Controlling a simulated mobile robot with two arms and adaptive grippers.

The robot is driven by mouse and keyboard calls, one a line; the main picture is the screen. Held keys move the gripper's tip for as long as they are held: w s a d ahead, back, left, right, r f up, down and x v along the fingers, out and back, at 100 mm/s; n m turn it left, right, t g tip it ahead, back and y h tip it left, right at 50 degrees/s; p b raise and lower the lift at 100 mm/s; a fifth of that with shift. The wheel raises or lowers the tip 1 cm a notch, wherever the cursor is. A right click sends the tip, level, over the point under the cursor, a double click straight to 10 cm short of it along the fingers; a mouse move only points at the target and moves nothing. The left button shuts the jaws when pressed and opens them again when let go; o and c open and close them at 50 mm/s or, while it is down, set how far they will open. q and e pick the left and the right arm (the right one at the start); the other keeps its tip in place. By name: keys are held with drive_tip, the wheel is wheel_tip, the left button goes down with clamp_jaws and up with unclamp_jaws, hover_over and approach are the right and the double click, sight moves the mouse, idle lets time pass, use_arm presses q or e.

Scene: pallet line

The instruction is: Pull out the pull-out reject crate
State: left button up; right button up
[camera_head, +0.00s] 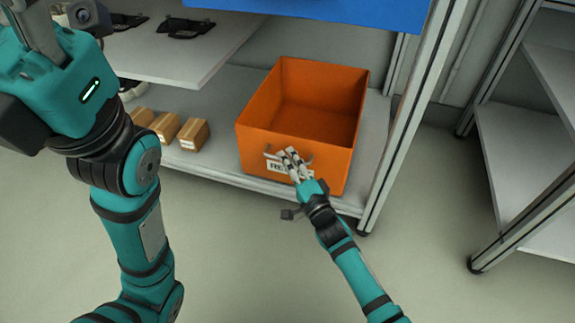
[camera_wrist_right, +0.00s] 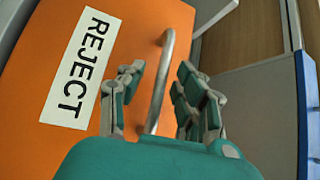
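The orange reject crate (camera_head: 254,146) stands empty on the lower shelf in the head view. Its front wall carries a white REJECT label, clear in the right wrist view (camera_wrist_right: 82,62), and a grey bar handle (camera_wrist_right: 164,75). My right gripper (camera_head: 288,153) is at the crate's front, over the handle. In the right wrist view its fingers are spread on either side of the bar, with gaps visible; no firm contact shows. My left gripper is raised at the upper left of the head view, its fingers cut off by the frame edge.
Small cardboard boxes (camera_head: 193,134) sit on the lower shelf (camera_head: 226,166) left of the crate. A rack post (camera_head: 404,140) stands close right of it. An upper shelf (camera_head: 165,54) and a blue bin (camera_head: 330,10) are above. The floor in front is clear.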

drive_tip(key=shift+w+a+r, duration=0.1)
drive_tip(key=shift+w+a, duration=0.1)
drive_tip(key=shift+w, duration=0.15)
drive_tip(key=shift+c, duration=0.2)
clamp_jaws()
